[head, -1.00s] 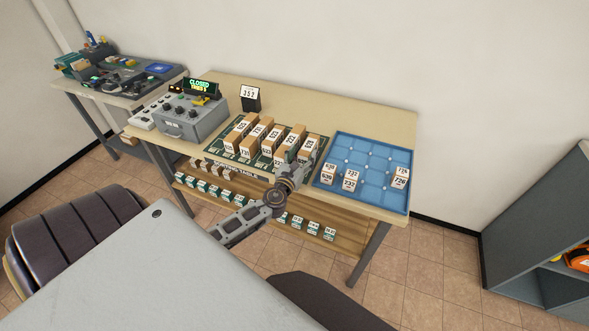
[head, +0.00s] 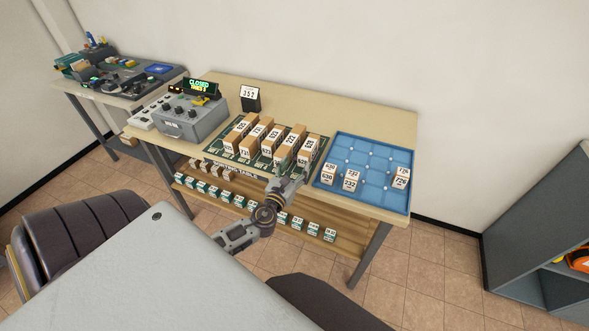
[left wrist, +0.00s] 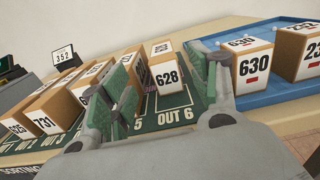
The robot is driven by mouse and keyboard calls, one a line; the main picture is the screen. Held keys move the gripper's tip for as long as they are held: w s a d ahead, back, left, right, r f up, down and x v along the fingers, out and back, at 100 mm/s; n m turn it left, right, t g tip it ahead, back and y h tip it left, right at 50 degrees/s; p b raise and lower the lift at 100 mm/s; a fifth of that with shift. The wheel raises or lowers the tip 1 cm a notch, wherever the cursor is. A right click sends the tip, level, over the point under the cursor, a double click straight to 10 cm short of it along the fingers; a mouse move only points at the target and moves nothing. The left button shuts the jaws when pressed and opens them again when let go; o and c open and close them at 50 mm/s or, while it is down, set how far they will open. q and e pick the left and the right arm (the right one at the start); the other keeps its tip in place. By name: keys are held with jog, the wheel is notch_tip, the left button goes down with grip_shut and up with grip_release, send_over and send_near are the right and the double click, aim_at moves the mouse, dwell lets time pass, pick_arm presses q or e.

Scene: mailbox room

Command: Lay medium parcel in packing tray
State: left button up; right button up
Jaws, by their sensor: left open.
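My left gripper (head: 293,160) is open over the front edge of the sorting table, in front of the rightmost parcels. In the left wrist view its green-padded fingers (left wrist: 162,88) stand apart, with parcel 628 (left wrist: 168,74) beyond them and in the gap. That parcel, tan with a white label, stands at OUT 6 on the green mat; it also shows in the head view (head: 311,146). I cannot tell which parcel is the medium one. The blue tray (head: 372,158) lies right of the mat and holds parcels 630 (head: 328,174), 232 (head: 350,181) and 726 (head: 401,178). My right gripper is out of view.
Several other tan parcels (head: 268,143) stand in a row on the green mat (head: 214,147). A grey console (head: 180,122) and a 352 sign (head: 250,98) stand to the left. Small white-and-green blocks (head: 297,222) line the lower shelf.

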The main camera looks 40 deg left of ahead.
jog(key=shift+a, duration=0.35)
